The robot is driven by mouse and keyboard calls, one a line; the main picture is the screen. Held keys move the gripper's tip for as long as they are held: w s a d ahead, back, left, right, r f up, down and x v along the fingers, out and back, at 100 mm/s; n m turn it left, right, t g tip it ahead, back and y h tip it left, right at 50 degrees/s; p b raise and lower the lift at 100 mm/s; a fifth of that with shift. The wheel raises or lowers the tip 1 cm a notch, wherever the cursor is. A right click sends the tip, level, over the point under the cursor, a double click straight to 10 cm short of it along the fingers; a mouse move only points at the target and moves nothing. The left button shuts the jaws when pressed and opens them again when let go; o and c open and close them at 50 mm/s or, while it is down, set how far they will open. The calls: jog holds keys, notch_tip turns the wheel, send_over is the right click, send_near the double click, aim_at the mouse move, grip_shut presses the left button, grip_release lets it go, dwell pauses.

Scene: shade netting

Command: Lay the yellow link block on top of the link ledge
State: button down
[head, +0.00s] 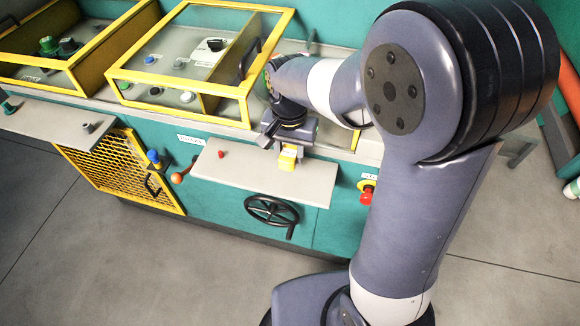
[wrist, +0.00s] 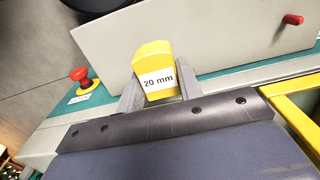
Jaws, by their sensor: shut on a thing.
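The yellow link block (head: 288,158) is held in my gripper (head: 284,146). In the wrist view the block (wrist: 154,62) sits between the two grey fingers and shows a white label reading "20 mm". A pale grey ledge (head: 245,178) juts from the front of the teal machine below a small label too small to read; it appears to be the link ledge. The block shows over this ledge's back part, right of its middle. The ledge (wrist: 215,40) lies beyond the block in the wrist view. I cannot tell whether block and ledge touch.
A small red peg (head: 221,154) stands on the ledge's left part. A black handwheel (head: 271,210) is below it, and a red stop button (head: 367,194) is to its right. A yellow-framed clear cover (head: 200,60) stands behind. Another grey ledge (head: 45,120) is at left.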

aim_at(290, 164)
jog(key=shift+f, duration=2.3)
jog(key=shift+f, duration=0.2)
jog(key=c, duration=1)
grip_release()
jog(key=shift+o, duration=0.2)
jog(key=shift+r, duration=0.1)
notch_tip(290, 164, up, 12)
jog(key=shift+r, duration=0.1)
